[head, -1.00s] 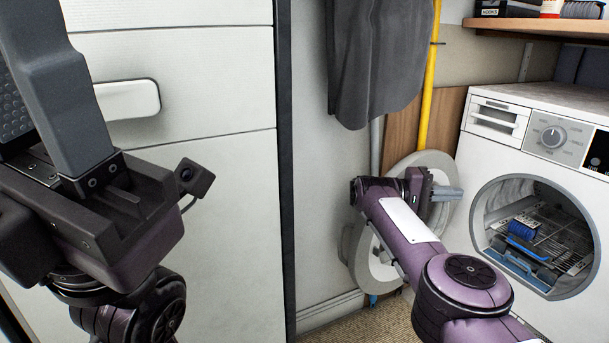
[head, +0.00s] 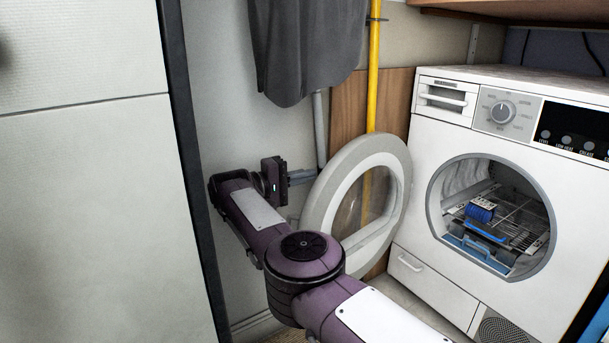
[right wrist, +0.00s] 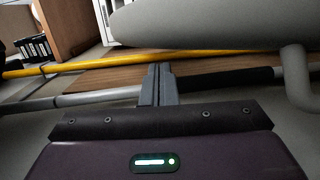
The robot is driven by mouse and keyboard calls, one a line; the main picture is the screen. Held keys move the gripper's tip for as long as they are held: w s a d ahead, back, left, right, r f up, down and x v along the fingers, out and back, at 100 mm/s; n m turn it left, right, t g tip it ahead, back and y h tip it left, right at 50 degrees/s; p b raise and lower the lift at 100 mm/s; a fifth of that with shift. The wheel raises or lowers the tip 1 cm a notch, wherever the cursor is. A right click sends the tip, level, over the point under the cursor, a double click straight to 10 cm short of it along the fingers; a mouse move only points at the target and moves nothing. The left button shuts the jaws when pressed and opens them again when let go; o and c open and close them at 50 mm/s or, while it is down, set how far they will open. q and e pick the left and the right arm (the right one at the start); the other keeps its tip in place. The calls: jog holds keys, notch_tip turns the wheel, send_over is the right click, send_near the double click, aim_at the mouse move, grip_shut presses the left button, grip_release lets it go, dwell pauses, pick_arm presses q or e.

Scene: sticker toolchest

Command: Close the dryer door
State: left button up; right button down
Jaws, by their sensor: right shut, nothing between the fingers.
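The dryer (head: 515,180) stands at the right in the head view, with its round drum opening uncovered. Its round pale grey door (head: 399,165) is swung wide open to the left of the dryer, with a see-through middle. My right gripper (head: 305,176) is shut and empty. Its fingers point right, close to the door's left rim, on the side toward the wall; contact cannot be told. In the right wrist view the shut fingers (right wrist: 158,85) show below a large pale curved shape, apparently the door (right wrist: 215,24). My left gripper is out of view.
A wire rack with blue items (head: 492,228) sits inside the drum. A yellow pipe (head: 374,70), a grey pipe and a dark hanging cloth (head: 305,45) are behind the door. A white cabinet (head: 90,190) fills the left. A wooden shelf (head: 510,10) overhangs the dryer.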

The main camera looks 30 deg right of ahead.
aim_at(327, 171)
jog(key=d, duration=0.1)
jog(key=d+b, duration=0.1)
jog(key=d, duration=0.1)
jog(key=d+b, duration=0.1)
jog(key=d, duration=0.1)
jog(key=shift+d+f, duration=0.2)
jog(key=shift+f, duration=0.05)
jog(key=shift+d+r, duration=0.1)
jog(key=shift+d, duration=0.3)
